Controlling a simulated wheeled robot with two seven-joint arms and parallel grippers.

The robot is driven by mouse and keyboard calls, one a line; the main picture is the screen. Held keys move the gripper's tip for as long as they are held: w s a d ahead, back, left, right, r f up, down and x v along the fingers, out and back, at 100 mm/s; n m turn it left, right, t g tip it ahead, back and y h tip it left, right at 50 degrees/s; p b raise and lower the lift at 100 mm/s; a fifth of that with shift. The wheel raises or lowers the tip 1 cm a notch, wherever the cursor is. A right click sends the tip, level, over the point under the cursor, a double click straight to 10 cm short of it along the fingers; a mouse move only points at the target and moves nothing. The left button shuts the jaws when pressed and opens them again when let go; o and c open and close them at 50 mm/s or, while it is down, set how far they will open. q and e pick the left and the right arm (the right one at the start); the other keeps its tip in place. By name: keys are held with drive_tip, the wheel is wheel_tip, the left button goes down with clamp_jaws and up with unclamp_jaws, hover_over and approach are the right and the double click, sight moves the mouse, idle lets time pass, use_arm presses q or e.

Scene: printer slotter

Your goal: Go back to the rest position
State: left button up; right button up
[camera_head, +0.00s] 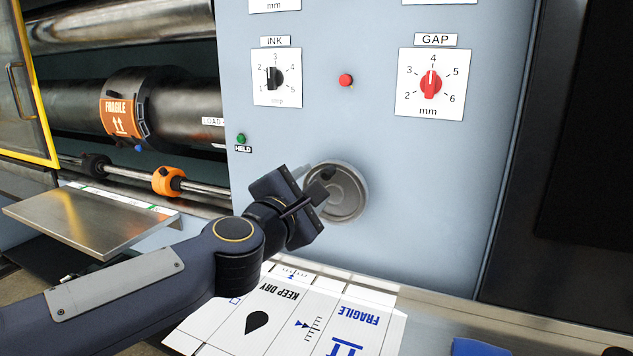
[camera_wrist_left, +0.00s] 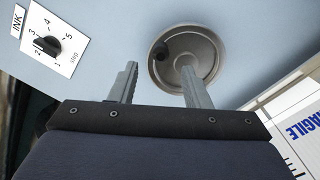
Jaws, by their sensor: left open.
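My left gripper (camera_head: 316,187) is in front of the machine's light blue panel (camera_head: 300,130), close to a round metal handwheel (camera_head: 346,200). In the left wrist view its two fingers (camera_wrist_left: 160,84) are apart with nothing between them. The handwheel (camera_wrist_left: 186,62) shows just beyond the fingertips, with a dark knob (camera_wrist_left: 160,52) on its face. I cannot tell whether a finger touches the wheel. My right gripper is not in view.
The panel carries an INK dial (camera_head: 275,78), a GAP dial (camera_head: 431,84), a red button (camera_head: 346,80) and a green HELD lamp (camera_head: 241,139). Printed cardboard (camera_head: 290,315) lies below. A metal shelf (camera_head: 90,218) and rollers are at left. A blue object (camera_head: 480,347) is at the bottom right.

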use_arm(q)
drive_tip(key=s+a+f+m+g+y, duration=0.1)
drive_tip(key=s+a+f+m+g, duration=0.4)
drive_tip(key=s+f, duration=0.4)
drive_tip(key=s+a+f+m+g, duration=0.2)
drive_tip(key=s+a+f+m, duration=0.2)
drive_tip(key=s+f+m, duration=0.5)
drive_tip(key=s+a+f+m+g+y, duration=0.1)
drive_tip(key=s+a+f+m+g, duration=0.35)
drive_tip(key=s+f, duration=0.55)
wheel_tip(320, 180, up, 19)
drive_tip(key=s+m+p, duration=0.1)
drive_tip(key=p, duration=1.9)
drive_tip(key=shift+s+a+r, duration=0.2)
drive_tip(key=shift+s+a, duration=0.05)
drive_tip(key=shift+a, duration=0.05)
